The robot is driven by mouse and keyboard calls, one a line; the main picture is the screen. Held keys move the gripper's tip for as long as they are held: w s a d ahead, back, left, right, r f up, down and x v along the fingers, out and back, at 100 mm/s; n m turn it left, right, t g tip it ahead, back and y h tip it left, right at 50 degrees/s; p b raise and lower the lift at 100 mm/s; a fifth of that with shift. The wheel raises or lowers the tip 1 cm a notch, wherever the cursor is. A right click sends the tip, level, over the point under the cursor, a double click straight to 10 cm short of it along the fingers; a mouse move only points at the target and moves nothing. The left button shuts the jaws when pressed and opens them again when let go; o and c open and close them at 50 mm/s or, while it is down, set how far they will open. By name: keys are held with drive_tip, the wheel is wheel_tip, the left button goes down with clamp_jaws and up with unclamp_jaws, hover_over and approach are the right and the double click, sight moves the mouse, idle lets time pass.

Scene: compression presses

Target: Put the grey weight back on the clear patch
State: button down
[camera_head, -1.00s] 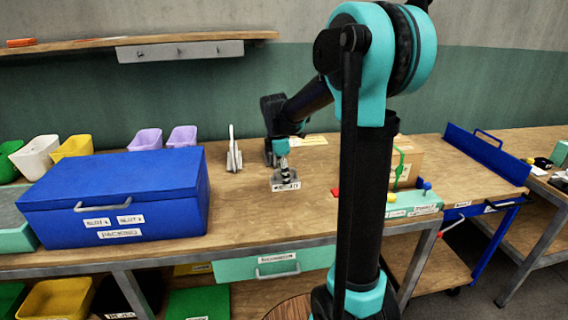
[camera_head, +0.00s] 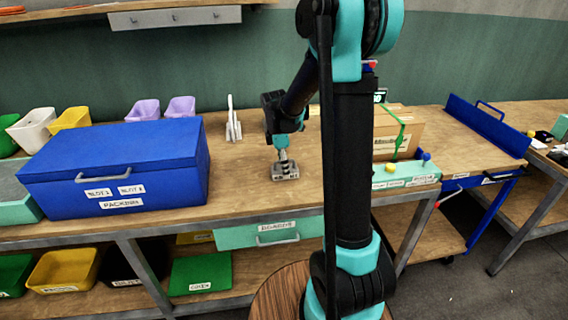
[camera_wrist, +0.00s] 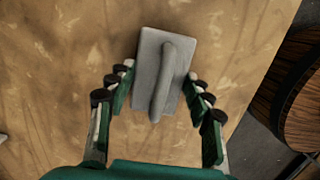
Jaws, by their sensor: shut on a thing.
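The grey weight (camera_wrist: 165,75) is a flat block with a raised bar handle, seen from above in the wrist view. My gripper (camera_wrist: 158,90) is shut on it, with the fingers on either side. In the head view the weight (camera_head: 285,171) is at or just above the wooden bench top, below my gripper (camera_head: 282,155). I cannot tell whether it touches the wood. Bare wood surrounds it, with no marked patch visible in either view.
A blue packing box (camera_head: 115,165) stands to the left. A white upright holder (camera_head: 233,122) is behind, left of the weight. A cardboard box (camera_head: 395,135) and a teal tray (camera_head: 405,175) lie to the right, beyond my arm. The bench front edge (camera_head: 250,213) is close.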

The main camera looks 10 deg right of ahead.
drive_tip(key=shift+f, duration=0.1)
drive_tip(key=c, duration=0.6)
unclamp_jaws()
drive_tip(key=shift+c, duration=0.2)
drive_tip(key=r, duration=0.4)
drive_tip(key=a+r, duration=0.1)
drive_tip(key=r, duration=0.7)
drive_tip(key=shift+a, duration=0.2)
drive_tip(key=shift+s+d, duration=0.1)
drive_tip(key=shift+s, duration=0.2)
drive_tip(key=s+d+f+m, duration=0.1)
drive_tip(key=s+f+m, duration=0.1)
drive_tip(key=s+m, duration=0.1)
drive_tip(key=s+d+f+m+t, duration=0.1)
drive_tip(key=s+f+m, duration=0.1)
drive_tip(key=s+m, duration=0.1)
drive_tip(key=s+d+f+m+t+y, duration=0.1)
drive_tip(key=s+d+f+m, duration=0.1)
drive_tip(key=s, duration=0.3)
drive_tip(key=shift+f+m, duration=0.25)
drive_tip(key=shift+m, duration=0.35)
drive_tip(key=s+d+f+m+t, duration=0.1)
drive_tip(key=s+f+m+t, duration=0.1)
drive_tip(key=s+f+m, duration=0.5)
drive_tip(key=s+m, duration=0.1)
drive_tip(key=s, duration=0.2)
drive_tip(key=shift+s+d+m, duration=0.2)
drive_tip(key=shift+s+m, duration=0.05)
drive_tip(key=shift+m, duration=0.15)
